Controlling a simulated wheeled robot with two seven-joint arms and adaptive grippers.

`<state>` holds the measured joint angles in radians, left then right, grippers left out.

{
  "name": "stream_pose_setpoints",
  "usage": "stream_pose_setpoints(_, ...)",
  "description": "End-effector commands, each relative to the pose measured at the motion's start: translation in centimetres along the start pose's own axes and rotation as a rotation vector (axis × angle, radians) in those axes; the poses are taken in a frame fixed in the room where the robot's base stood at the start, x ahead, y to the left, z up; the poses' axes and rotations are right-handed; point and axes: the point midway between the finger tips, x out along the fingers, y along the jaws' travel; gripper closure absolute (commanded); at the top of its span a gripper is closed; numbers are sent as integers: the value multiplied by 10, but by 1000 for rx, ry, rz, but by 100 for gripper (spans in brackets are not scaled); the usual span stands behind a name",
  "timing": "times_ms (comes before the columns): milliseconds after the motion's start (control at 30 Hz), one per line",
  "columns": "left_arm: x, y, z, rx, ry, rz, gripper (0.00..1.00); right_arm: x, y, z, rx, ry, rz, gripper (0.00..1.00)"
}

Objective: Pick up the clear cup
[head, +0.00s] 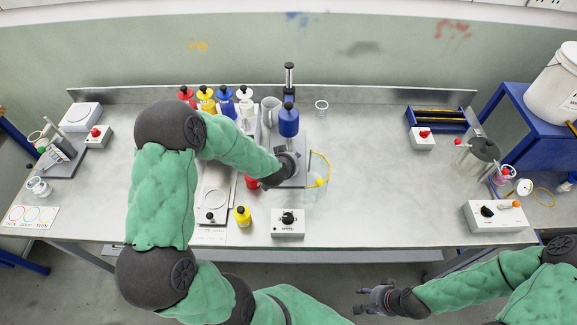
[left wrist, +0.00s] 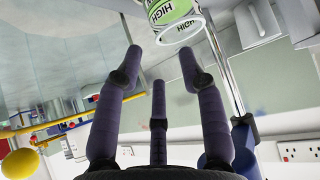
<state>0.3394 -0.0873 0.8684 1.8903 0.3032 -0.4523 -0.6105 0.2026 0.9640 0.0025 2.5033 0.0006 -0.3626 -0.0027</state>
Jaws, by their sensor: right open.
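A small clear cup (head: 321,107) stands upright on the bench, behind and right of the blue-topped nozzle stand (head: 289,122). My left gripper is near the foot of that stand in the head view, largely hidden by its own dark wrist. In the left wrist view my left gripper (left wrist: 160,60) has its fingers spread, with nothing between them. Beyond its fingertips is a clear-rimmed round piece (left wrist: 179,30) with a green "HIGH" label; I cannot tell whether it is a cup. My right gripper (head: 370,298) is open and empty, below the bench's front edge.
Several coloured bottles (head: 206,98) and a grey jug (head: 271,112) stand left of the stand. A control box (head: 288,223) sits at the front.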

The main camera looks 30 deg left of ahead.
Motion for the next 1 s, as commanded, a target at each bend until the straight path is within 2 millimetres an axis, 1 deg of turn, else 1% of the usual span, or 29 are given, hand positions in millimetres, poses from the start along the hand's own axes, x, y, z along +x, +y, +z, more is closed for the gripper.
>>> stream_pose_setpoints(233,33,0,9,0,-3,1,60,9,3,0,0,0,0,53)
stream_pose_setpoints(333,43,0,7,0,-2,0,60,11,4,0,0,0,0,53)
stream_pose_setpoints(467,50,0,6,0,-1,0,60,11,4,0,0,0,0,53)
stream_pose_setpoints(700,50,0,6,0,-1,0,60,11,4,0,0,0,0,53)
stream_pose_setpoints(767,50,0,6,0,-1,0,77,11,4,0,0,0,0,53)
stream_pose_setpoints(800,50,0,6,0,-1,0,89,11,4,-1,0,0,0,53)
stream_pose_setpoints(833,50,0,6,0,0,0,97,11,4,-1,0,0,0,53)
stream_pose_setpoints(867,50,0,6,0,0,0,100,11,4,-1,0,0,0,53)
stream_pose_setpoints(1000,50,0,6,0,0,0,100,11,4,0,0,0,0,53)
